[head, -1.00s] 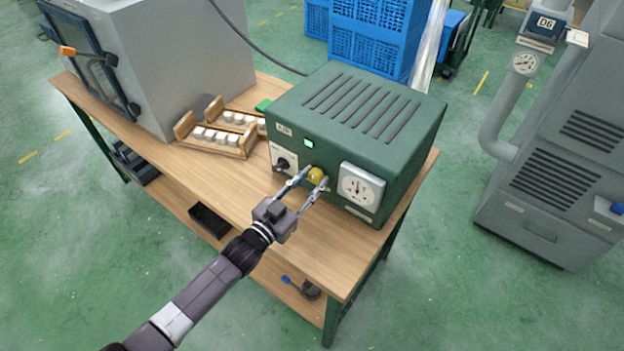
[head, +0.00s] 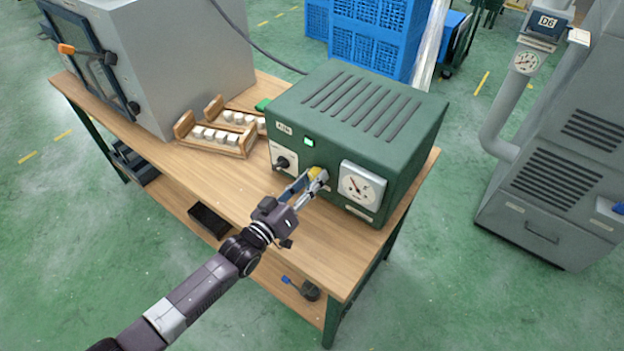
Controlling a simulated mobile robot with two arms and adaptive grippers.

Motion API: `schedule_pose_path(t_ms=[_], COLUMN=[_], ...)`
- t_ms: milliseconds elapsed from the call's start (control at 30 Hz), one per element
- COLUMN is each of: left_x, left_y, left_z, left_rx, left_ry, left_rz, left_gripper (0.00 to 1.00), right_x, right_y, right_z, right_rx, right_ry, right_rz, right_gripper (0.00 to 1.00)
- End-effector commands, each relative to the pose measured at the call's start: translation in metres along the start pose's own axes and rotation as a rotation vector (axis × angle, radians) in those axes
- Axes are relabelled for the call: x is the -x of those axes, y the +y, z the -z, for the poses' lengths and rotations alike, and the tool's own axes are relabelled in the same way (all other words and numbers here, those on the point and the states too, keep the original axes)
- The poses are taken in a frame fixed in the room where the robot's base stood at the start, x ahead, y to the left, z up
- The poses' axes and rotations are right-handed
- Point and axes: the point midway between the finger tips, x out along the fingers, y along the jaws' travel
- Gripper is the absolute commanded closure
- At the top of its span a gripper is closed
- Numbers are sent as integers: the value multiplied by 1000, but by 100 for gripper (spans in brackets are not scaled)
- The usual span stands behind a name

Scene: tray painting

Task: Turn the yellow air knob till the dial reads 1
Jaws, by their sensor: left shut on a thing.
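The yellow air knob (head: 314,172) is on the front of the green box (head: 285,122), between a black knob (head: 283,162) and the dial. My left gripper (head: 314,180) is shut on the yellow knob, and its fingers cover part of it. The round white dial (head: 361,187) is to the right of the knob. Its dark needle leans to the upper left; its numbers are too small to read. A green lamp (head: 309,142) is lit above the knob. My right gripper is not in view.
The box stands on a wooden table (head: 225,185). Wooden racks with white pieces (head: 222,136) lie to its left, beside a grey cabinet (head: 190,60). The tabletop in front of the box is clear. A grey machine (head: 560,170) stands apart at right.

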Motion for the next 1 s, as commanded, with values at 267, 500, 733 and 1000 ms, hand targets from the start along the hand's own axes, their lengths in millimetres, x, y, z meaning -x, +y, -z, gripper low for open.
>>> schedule_pose_path(t_ms=[267,500,733,1000], left_x=[1,1,0,8], left_y=[-1,-1,0,-1], left_z=[-2,-3,-1,-1], left_rx=[11,10,9,9], left_ry=[-5,-5,-3,-2], left_rz=[2,2,1,2], left_gripper=[95,65,53,53], right_x=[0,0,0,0], right_y=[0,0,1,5], right_z=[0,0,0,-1], right_rx=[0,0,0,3], right_ry=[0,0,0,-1], right_rz=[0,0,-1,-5], right_gripper=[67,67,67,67])
